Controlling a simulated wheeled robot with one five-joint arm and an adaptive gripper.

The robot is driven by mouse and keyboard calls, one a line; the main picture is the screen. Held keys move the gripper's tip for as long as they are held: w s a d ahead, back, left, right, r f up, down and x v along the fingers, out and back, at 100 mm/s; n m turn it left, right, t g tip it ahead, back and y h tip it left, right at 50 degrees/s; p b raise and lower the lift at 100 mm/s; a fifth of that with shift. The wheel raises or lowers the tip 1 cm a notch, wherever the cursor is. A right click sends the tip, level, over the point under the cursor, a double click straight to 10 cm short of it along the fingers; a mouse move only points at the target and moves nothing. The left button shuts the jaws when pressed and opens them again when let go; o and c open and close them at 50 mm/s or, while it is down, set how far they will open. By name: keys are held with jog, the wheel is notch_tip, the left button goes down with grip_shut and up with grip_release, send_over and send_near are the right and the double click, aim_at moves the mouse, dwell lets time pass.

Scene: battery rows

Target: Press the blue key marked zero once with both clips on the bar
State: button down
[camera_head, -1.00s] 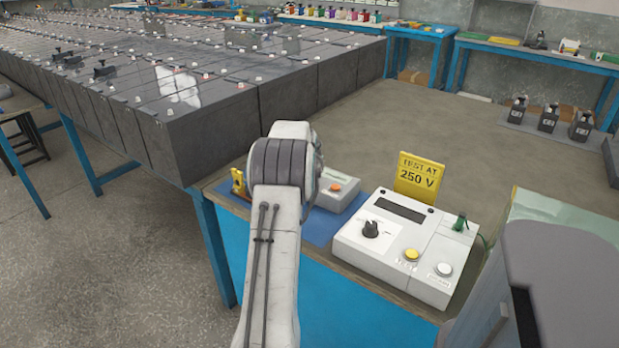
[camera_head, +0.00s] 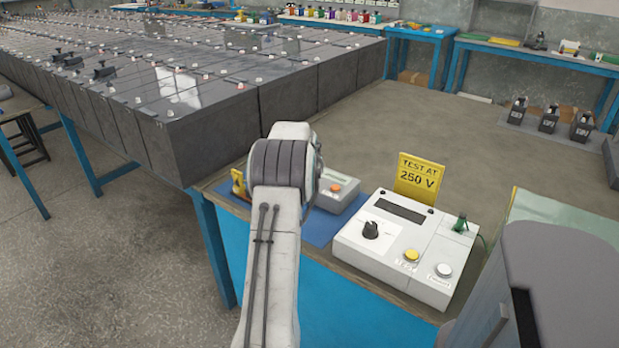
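My arm rises through the middle of the view, and my gripper is not visible beyond its rounded grey joint. I cannot make out a blue key marked zero. A white tester (camera_head: 375,254) on the blue bench has a dark display, a black knob (camera_head: 370,230), a yellow key (camera_head: 411,256) and a pale key (camera_head: 444,270). A green clip (camera_head: 460,223) stands at its right rear. A smaller grey box (camera_head: 340,192) with an orange button (camera_head: 336,188) is partly hidden by my arm. I cannot identify the bar or see both clips on one.
Long rows of grey battery cells (camera_head: 215,132) fill the left and back. A small yellow object (camera_head: 238,184) sits left of my arm.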

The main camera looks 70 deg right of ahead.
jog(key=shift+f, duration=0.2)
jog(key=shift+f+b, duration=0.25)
jog(key=shift+b, duration=0.15)
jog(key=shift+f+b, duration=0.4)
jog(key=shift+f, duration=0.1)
dwell(0.7)
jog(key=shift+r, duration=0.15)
dwell(0.3)
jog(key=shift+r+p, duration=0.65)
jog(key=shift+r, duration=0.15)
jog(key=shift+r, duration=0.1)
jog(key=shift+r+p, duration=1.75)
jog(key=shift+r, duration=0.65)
